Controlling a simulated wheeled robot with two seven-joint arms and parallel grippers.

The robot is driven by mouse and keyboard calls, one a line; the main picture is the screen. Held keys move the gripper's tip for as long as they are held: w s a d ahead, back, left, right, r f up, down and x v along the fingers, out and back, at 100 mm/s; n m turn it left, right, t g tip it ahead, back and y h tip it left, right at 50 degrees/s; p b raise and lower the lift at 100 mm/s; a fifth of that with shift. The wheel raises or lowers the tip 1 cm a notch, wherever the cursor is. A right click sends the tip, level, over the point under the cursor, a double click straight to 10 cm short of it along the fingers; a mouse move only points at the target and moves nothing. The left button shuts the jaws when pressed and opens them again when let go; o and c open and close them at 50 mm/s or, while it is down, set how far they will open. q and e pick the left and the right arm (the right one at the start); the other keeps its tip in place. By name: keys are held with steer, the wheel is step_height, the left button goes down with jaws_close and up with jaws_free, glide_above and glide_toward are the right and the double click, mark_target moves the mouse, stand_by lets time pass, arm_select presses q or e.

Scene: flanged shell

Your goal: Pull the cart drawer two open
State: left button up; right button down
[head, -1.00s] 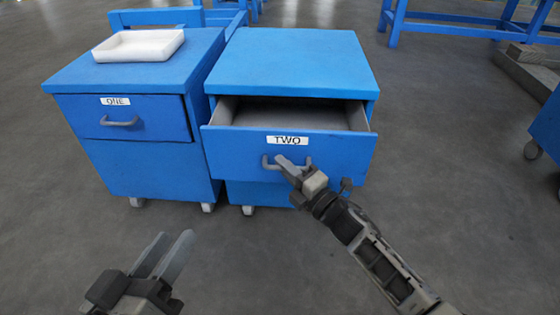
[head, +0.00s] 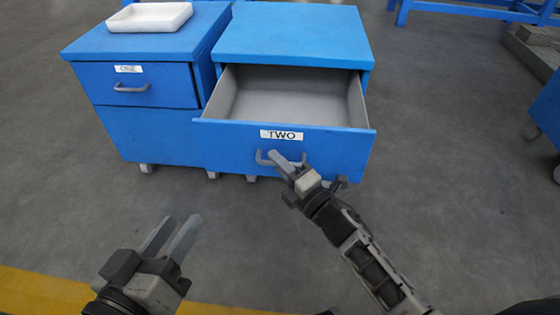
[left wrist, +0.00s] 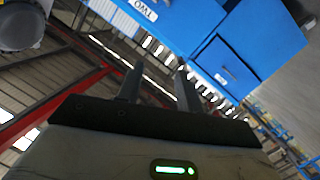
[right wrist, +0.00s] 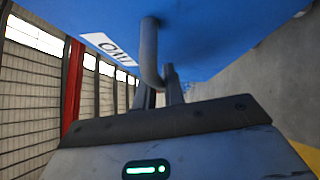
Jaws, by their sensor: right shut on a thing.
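The blue cart drawer labelled TWO (head: 225,133) is pulled well out, and its grey, empty inside shows in the head view. Its grey bar handle (head: 264,158) is on the drawer front below the label. My right gripper (head: 290,171) is shut on this handle; in the right wrist view the handle (right wrist: 149,50) runs down to the fingers. My left gripper (head: 178,238) is open and empty over the floor at lower left, apart from the carts. Its parted fingers also show in the left wrist view (left wrist: 158,85).
Left of cart two stands a blue cart with a shut drawer labelled ONE (head: 140,85) and a white tray (head: 150,17) on top. Blue frames stand behind. Another blue cart (head: 546,120) is at the right edge. The floor before the drawer is clear; a yellow stripe (head: 40,290) crosses lower left.

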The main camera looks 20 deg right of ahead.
steer(key=shift+d, duration=0.1)
steer(key=c, duration=1.5)
jaws_free()
steer(key=shift+s, duration=0.3)
arm_select(q)
steer(key=m+y+p, duration=0.1)
steer(key=p, duration=0.1)
steer(key=shift+s+a+f+g+p, duration=0.1)
steer(key=shift+a+f+g+p, duration=0.25)
steer(key=shift+f+g, duration=0.05)
arm_select(e)
steer(key=v, duration=1.5)
arm_select(q)
steer(key=shift+r, duration=0.1)
arm_select(e)
steer(key=shift+s+d, duration=0.1)
steer(key=shift+d, duration=0.05)
